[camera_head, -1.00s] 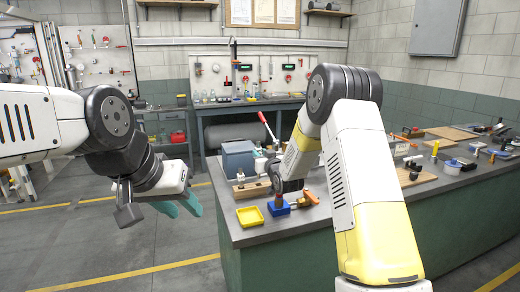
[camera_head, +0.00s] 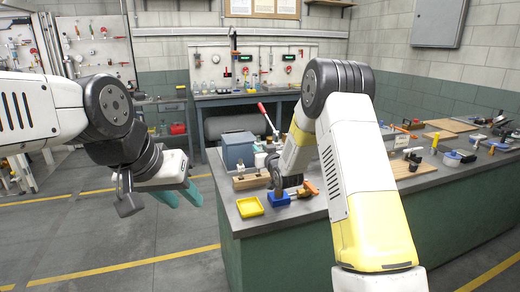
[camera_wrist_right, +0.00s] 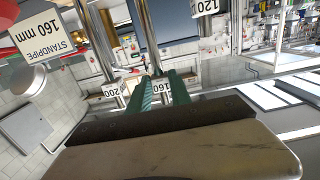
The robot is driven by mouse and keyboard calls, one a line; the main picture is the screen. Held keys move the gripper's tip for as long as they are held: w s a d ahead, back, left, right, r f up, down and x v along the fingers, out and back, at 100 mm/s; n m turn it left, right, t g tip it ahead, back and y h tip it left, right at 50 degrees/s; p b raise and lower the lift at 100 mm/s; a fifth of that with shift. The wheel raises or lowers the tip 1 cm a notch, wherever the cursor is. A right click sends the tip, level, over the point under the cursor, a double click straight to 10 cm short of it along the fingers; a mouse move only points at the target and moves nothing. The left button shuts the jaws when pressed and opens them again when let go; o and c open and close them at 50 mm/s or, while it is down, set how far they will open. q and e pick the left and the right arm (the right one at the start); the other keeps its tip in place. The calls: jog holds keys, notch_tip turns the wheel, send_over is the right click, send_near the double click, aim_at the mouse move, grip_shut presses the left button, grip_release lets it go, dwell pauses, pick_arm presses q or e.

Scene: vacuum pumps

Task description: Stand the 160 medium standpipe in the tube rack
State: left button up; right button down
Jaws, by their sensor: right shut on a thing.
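My right gripper (camera_wrist_right: 162,90) shows in the right wrist view, its green fingers closed on a shiny metal pipe (camera_wrist_right: 148,38). A label reading 160 shows between the fingertips. A card reading "STANDPIPE 160 mm" (camera_wrist_right: 49,36) is at the upper left. A second metal pipe (camera_wrist_right: 95,38) stands beside the held one, near a label reading 200. I cannot tell how the held pipe's foot sits. In the head view the right fingers are hidden behind my arm. My left gripper (camera_head: 180,194) is open and empty over the floor, left of the bench.
The floor to the left is clear.

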jog(key=shift+f, duration=2.45)
jog(key=c, duration=1.1)
grip_release()
jog(key=v, duration=0.7)
jog(key=shift+s+d, duration=0.15)
jog(key=shift+s, duration=0.25)
